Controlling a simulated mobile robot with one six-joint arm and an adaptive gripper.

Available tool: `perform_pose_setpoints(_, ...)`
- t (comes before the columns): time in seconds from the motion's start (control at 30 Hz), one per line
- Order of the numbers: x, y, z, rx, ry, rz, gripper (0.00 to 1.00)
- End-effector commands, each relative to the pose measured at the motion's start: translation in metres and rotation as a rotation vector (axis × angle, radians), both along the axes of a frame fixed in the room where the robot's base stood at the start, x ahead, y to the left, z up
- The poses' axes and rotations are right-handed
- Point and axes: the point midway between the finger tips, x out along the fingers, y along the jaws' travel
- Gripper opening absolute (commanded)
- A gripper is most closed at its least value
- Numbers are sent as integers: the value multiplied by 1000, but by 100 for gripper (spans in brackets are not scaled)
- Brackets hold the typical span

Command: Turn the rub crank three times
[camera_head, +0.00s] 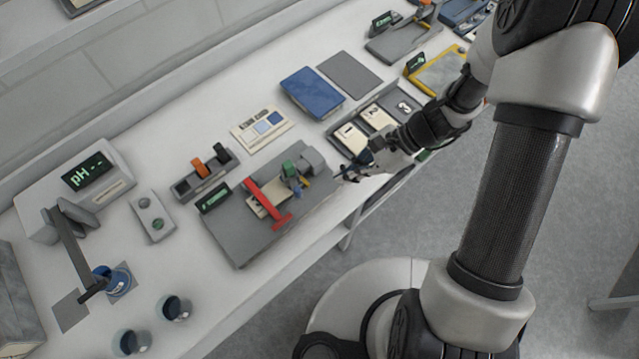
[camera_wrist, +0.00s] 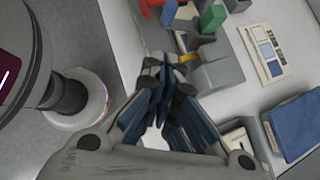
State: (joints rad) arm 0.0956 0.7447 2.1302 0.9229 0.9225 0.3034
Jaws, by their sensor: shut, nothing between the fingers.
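The rub device sits on a dark grey plate (camera_head: 240,240) near the table's front edge. It has a red bar (camera_head: 262,203), a green block (camera_head: 289,167) and a grey block (camera_head: 312,160). A small yellow and blue part (camera_head: 299,186) beside the grey block may be the crank; I cannot tell for sure. In the wrist view, a yellow piece (camera_wrist: 188,57) shows by the grey block (camera_wrist: 218,72), near my fingertips. My gripper (camera_head: 346,173) is shut and empty, just right of the device. In the wrist view, my gripper (camera_wrist: 166,70) partly hides what lies beyond its tips.
Numbered cards in a tray (camera_head: 338,146) lie close behind my gripper. A blue pad (camera_head: 312,91) and a card with coloured squares (camera_head: 262,130) lie farther back. A pH meter (camera_head: 90,178) and glass beakers (camera_head: 174,307) stand at left. Open floor lies in front.

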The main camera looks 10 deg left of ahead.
Motion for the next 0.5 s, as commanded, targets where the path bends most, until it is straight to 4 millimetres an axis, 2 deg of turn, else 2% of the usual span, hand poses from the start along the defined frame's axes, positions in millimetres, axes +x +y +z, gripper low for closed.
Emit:
perform_pose_setpoints(0.03,-4,9,-11,0,5,4,0)
perform_pose_setpoints(0.2,-13,32,-36,0,5,3,0)
perform_pose_setpoints(0.3,-18,48,-34,1,0,4,0)
perform_pose_setpoints(0.5,-24,66,-34,1,0,1,0)
